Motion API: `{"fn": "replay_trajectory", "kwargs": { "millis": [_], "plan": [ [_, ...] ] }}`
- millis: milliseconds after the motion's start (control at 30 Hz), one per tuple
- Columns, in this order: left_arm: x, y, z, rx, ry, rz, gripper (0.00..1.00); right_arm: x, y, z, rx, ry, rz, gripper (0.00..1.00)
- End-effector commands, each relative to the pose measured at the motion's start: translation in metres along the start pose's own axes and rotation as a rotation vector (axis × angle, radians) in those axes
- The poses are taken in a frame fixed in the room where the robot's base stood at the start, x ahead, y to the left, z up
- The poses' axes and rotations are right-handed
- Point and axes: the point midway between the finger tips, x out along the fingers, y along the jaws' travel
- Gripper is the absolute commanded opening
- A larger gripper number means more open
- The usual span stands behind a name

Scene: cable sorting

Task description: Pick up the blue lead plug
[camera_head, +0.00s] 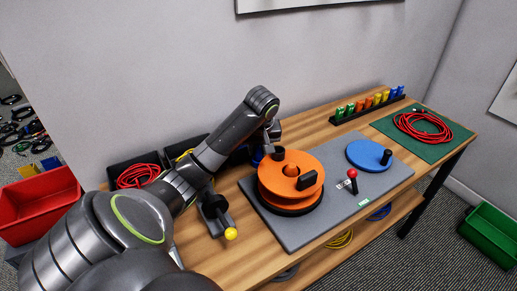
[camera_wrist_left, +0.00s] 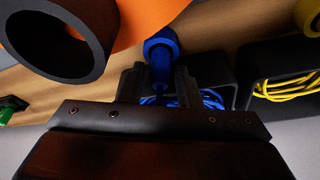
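The blue lead plug (camera_wrist_left: 161,47) is in the left wrist view, a blue ring-shaped end with a narrower blue body. A little blue shows in the head view (camera_head: 257,158), beside the orange reel. My left gripper (camera_wrist_left: 160,82) has one dark finger on each side of the narrow body. I cannot tell whether the fingers press on it or stand just clear of it. In the head view the left gripper (camera_head: 268,143) is over the back edge of the table, and its fingertips are largely hidden. My right gripper is not in view.
The orange reel (camera_head: 297,163) stands right beside the gripper on a grey board (camera_head: 330,210). Black bins with blue, red (camera_head: 138,176) and yellow leads (camera_wrist_left: 288,88) sit along the back. A blue disc (camera_head: 366,152), a rack of coloured plugs (camera_head: 368,106) and a green mat (camera_head: 452,144) lie rightward.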

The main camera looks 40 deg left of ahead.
Motion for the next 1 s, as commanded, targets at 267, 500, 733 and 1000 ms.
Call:
{"fn": "replay_trajectory", "kwargs": {
  "millis": [267,500,733,1000],
  "plan": [
    [0.0,0.0,0.0,0.0,0.0,0.0,0.1,0.0,0.0,0.0,0.0,0.0,0.0,0.36],
    [0.0,0.0,0.0,0.0,0.0,-0.001,0.0,0.0,0.0,0.0,0.0,0.001,0.0,0.36],
    [-0.015,0.0,-0.005,0.0,0.003,0.0,0.0,-0.005,0.0,-0.001,0.0,0.006,-0.001,0.36],
    [-0.056,0.0,-0.017,0.0,0.0,-0.001,0.0,-0.028,-0.001,0.014,-0.002,0.004,-0.006,0.36]
  ]
}}
